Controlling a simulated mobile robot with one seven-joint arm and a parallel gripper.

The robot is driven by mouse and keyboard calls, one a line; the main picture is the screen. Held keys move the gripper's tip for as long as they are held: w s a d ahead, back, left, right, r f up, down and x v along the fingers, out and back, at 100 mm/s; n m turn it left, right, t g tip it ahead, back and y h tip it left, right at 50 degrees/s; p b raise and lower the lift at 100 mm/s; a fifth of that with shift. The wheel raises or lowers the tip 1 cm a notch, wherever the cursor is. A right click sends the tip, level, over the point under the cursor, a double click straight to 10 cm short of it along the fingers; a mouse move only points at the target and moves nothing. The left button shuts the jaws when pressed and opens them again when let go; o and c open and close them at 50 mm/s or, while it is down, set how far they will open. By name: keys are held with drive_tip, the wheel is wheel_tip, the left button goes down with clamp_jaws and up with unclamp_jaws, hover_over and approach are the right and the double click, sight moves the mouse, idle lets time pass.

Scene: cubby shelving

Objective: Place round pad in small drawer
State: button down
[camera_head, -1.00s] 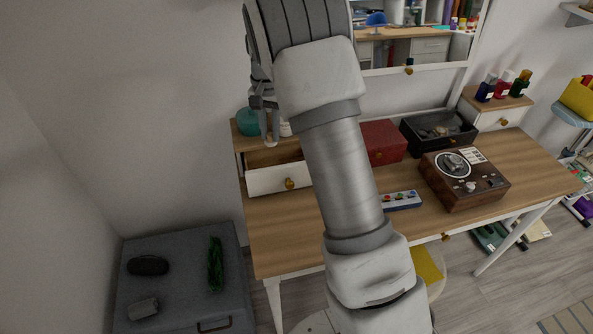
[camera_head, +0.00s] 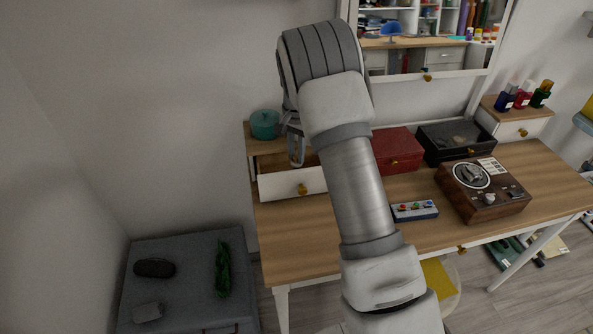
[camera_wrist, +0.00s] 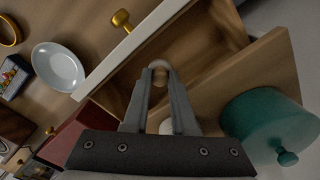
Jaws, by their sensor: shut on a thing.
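The small drawer (camera_head: 292,184), with a white front and gold knob, is pulled open at the left end of the desk. My gripper (camera_head: 297,162) points down at the drawer's opening, behind its front panel. In the wrist view, my gripper (camera_wrist: 160,72) is shut on a small pale round pad (camera_wrist: 160,64) at its fingertips. The pad appears over the bare wooden inside of the drawer (camera_wrist: 205,35). I cannot tell whether the pad touches the drawer floor. The fingers hide part of the pad.
A teal lidded pot (camera_head: 265,124) stands on top of the drawer unit, close to my gripper in the wrist view (camera_wrist: 268,125). A red box (camera_head: 398,150), a black box (camera_head: 455,140) and a record player (camera_head: 484,190) stand to the right. A white dish (camera_wrist: 58,66) lies on the desk.

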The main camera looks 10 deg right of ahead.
sight(296, 161)
drive_tip(key=shift+f, duration=3.05)
drive_tip(key=shift+f+b, duration=0.1)
drive_tip(key=shift+b, duration=0.2)
drive_tip(key=shift+f, duration=0.15)
drive_tip(key=c, duration=1)
unclamp_jaws()
